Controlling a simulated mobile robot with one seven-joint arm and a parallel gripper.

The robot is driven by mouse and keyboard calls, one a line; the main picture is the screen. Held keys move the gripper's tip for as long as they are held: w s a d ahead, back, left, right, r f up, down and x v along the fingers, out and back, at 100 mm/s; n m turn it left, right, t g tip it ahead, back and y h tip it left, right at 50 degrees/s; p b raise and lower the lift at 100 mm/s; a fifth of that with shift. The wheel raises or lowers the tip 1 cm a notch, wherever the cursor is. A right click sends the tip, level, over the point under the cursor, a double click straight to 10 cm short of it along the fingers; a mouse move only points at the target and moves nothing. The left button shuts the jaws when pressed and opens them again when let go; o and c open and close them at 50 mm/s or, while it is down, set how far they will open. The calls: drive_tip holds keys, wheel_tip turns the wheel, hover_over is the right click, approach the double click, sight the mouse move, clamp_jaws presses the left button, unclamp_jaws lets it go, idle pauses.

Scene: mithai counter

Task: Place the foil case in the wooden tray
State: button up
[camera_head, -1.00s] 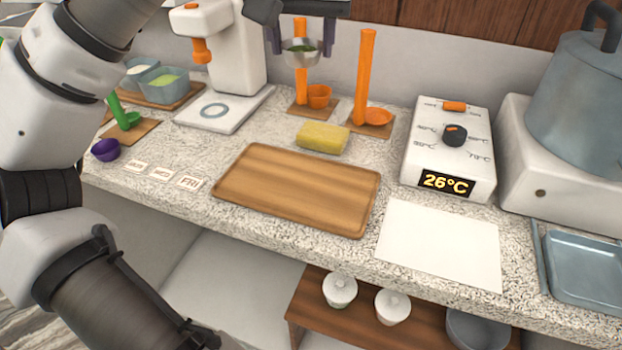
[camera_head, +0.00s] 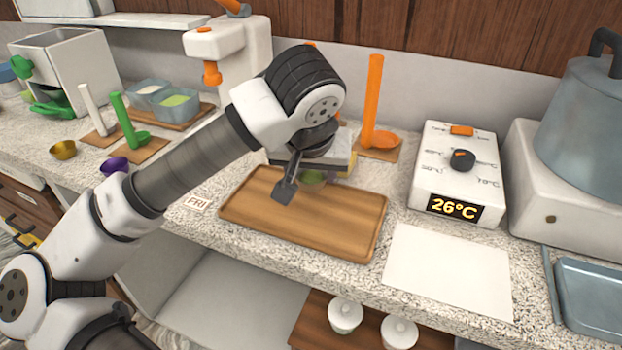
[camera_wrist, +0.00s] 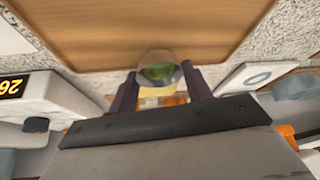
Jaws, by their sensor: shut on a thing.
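The foil case (camera_head: 314,179), a small silvery cup with green filling, is held between the fingers of my gripper (camera_head: 300,183). In the wrist view the foil case (camera_wrist: 159,68) sits upright-looking between the two dark fingertips, filling showing. The wooden tray (camera_head: 320,229) lies flat and empty on the counter. The gripper and case are over the tray's back part, in front of the sponge. I cannot tell whether the case touches the tray. In the head view my wrist and a finger partly hide the case.
An orange ladle (camera_head: 373,110) stands behind. A white temperature box (camera_head: 460,165) and a white sheet (camera_head: 448,272) are to the right. A FRI card (camera_head: 199,202) lies left of the tray.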

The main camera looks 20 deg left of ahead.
drive_tip(key=shift+f, duration=1.1)
drive_tip(key=shift+f, duration=0.2)
drive_tip(key=o, duration=1)
drive_tip(key=shift+o, duration=0.2)
drive_tip(key=shift+r, duration=0.1)
drive_tip(key=shift+r, duration=0.35)
drive_tip(key=v, duration=1.1)
drive_tip(key=shift+s+r, duration=0.15)
drive_tip(key=shift+r, duration=0.1)
drive_tip(key=shift+d, duration=0.15)
